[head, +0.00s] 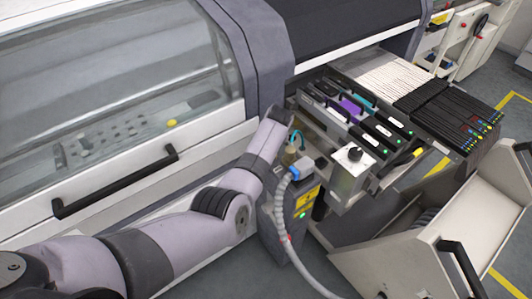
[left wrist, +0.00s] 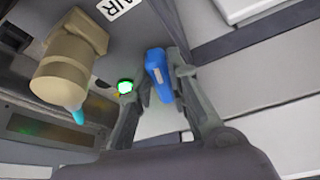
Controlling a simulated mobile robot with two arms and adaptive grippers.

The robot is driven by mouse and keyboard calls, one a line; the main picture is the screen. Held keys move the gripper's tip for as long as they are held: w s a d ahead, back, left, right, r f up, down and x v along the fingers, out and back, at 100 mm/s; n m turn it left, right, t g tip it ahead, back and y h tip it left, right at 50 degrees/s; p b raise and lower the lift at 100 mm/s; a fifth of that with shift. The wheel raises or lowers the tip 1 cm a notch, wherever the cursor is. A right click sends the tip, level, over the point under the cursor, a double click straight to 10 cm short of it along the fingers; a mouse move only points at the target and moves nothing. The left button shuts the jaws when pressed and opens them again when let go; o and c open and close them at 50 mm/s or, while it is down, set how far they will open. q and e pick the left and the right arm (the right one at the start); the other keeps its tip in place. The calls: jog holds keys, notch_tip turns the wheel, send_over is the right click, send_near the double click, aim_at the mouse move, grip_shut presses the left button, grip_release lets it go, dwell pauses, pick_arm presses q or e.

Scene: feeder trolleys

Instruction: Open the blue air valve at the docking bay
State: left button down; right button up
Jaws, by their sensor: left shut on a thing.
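The blue air valve handle (left wrist: 157,66) shows in the left wrist view, pointing away from a grey panel with an "AIR" label (left wrist: 114,8) near it. My left gripper (left wrist: 163,78) is shut on the blue handle, with one finger on each side. In the head view my left arm reaches in from the left to the docking bay, and its wrist hides the valve. My right gripper is in neither view.
A tan fitting with a teal tip (left wrist: 70,70) and a green light (left wrist: 125,87) sit beside the valve. A grey hose (head: 282,220) with a blue-grey connector hangs close to my wrist. A feeder trolley (head: 350,215) and a row of feeders (head: 355,110) stand to the right.

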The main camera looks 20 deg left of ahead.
pick_arm(q)
jog(key=n+b, duration=0.2)
jog(key=b, duration=0.1)
jog(key=shift+w+d+f+n+g+y, duration=0.2)
jog(key=shift+n+g+y, duration=0.1)
jog(key=shift+y, duration=0.1)
jog(key=shift+r+n+b, duration=0.15)
jog(key=shift+n+b, duration=0.35)
jog(key=shift+g, duration=0.3)
jog(key=c, duration=1.5)
grip_release()
jog(key=shift+d+r, duration=0.1)
jog(key=shift+r, duration=0.05)
jog(key=v, duration=0.7)
jog(key=shift+d+r, duration=0.1)
